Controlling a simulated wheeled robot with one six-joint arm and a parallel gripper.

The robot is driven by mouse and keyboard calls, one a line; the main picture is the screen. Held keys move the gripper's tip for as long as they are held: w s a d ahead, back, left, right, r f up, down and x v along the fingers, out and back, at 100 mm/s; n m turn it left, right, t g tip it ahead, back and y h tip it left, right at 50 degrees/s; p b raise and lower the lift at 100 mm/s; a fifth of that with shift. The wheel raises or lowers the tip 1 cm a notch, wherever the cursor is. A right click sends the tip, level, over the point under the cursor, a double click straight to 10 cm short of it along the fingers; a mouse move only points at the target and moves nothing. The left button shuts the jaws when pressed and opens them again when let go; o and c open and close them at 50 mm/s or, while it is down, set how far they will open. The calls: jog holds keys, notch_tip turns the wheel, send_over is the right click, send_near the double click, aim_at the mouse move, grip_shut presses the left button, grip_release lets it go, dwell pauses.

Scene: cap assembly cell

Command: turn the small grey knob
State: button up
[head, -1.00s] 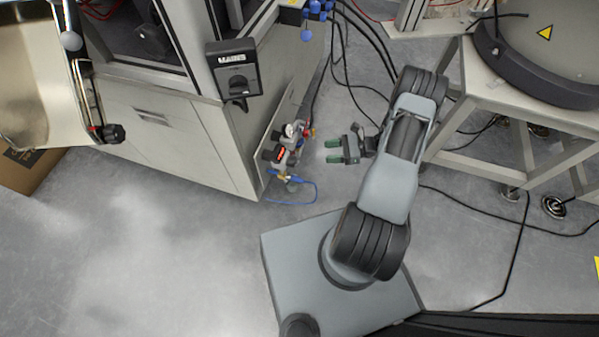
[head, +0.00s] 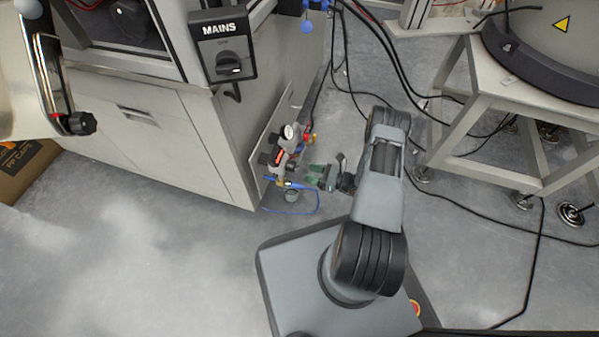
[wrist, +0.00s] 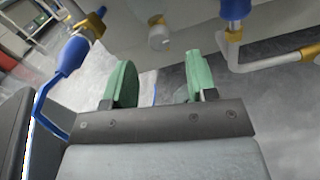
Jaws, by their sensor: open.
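A small grey knob (wrist: 159,38) on a brass-coloured stem shows in the wrist view, past the fingertips and in line with the gap between them. In the head view I cannot pick it out for certain among the fittings (head: 283,150) on the cabinet's side. My gripper (wrist: 160,78) has two green fingers, spread apart with nothing between them. In the head view my gripper (head: 313,176) is low, just right of the fittings, with its fingers pointing left at them. The knob appears apart from both fingers.
Blue-handled valves flank the knob in the wrist view, one at left (wrist: 72,55) and one at right (wrist: 235,12). A blue hose (head: 300,212) loops below the fittings. The cabinet (head: 180,140) stands left, a metal-framed stand (head: 480,100) right. Black cables cross the floor behind my arm.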

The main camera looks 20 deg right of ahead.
jog(key=shift+b+x, duration=0.5)
jog(key=shift+x, duration=1.9)
jog(key=c, duration=0.9)
jog(key=n, duration=0.4)
jog(key=shift+d+n, duration=0.1)
jog(key=shift+n, duration=0.2)
jog(key=shift+c, duration=0.2)
jog(key=o, duration=0.7)
jog(key=shift+w, duration=0.1)
jog(key=shift+o, duration=1.2)
